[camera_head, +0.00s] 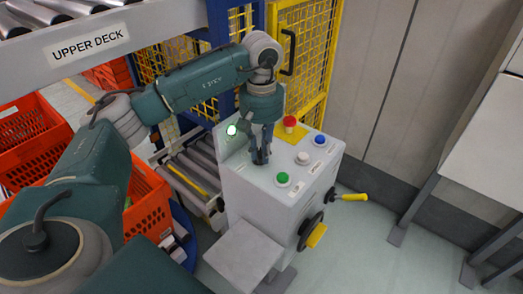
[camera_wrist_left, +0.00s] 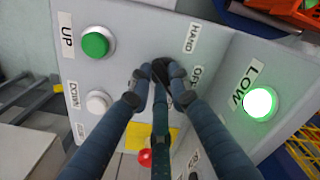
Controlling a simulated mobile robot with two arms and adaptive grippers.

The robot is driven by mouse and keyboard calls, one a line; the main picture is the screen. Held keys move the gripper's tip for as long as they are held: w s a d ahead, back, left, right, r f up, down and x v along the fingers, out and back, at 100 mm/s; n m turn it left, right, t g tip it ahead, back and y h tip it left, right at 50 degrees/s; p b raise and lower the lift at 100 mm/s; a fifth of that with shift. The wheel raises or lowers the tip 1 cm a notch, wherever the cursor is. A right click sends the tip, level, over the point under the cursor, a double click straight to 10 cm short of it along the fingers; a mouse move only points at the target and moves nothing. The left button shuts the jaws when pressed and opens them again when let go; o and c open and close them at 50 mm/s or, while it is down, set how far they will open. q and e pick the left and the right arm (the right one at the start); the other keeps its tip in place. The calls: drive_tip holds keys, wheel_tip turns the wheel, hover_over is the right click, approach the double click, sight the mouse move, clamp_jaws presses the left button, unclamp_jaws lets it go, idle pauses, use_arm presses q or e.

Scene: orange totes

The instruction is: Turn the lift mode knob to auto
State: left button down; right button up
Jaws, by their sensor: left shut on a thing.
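The control box (camera_head: 240,187) stands in the middle of the head view. My left gripper (camera_head: 261,157) reaches down to its top panel and is shut on the black lift mode knob (camera_wrist_left: 161,64). In the left wrist view the fingertips of the left gripper (camera_wrist_left: 160,75) close around the knob, beside the labels HAND (camera_wrist_left: 192,37) and OFF (camera_wrist_left: 196,76), the latter partly hidden. A label further down is mostly covered by a finger. Which way the knob points cannot be told. My right gripper is not in view.
Green (camera_head: 283,178), white (camera_head: 303,158) and blue (camera_head: 320,141) buttons and a red button (camera_head: 290,122) share the panel. A lit green lamp (camera_wrist_left: 260,103) marked LOW is close by. A yellow-handled crank (camera_head: 350,197) juts out right. Orange totes (camera_head: 148,205) and rollers stand left.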

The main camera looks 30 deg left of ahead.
sight(261, 153)
use_arm(q)
drive_tip(key=shift+r, duration=0.15)
drive_tip(key=c, duration=1.6)
unclamp_jaws()
wheel_tip(261, 153, up, 12)
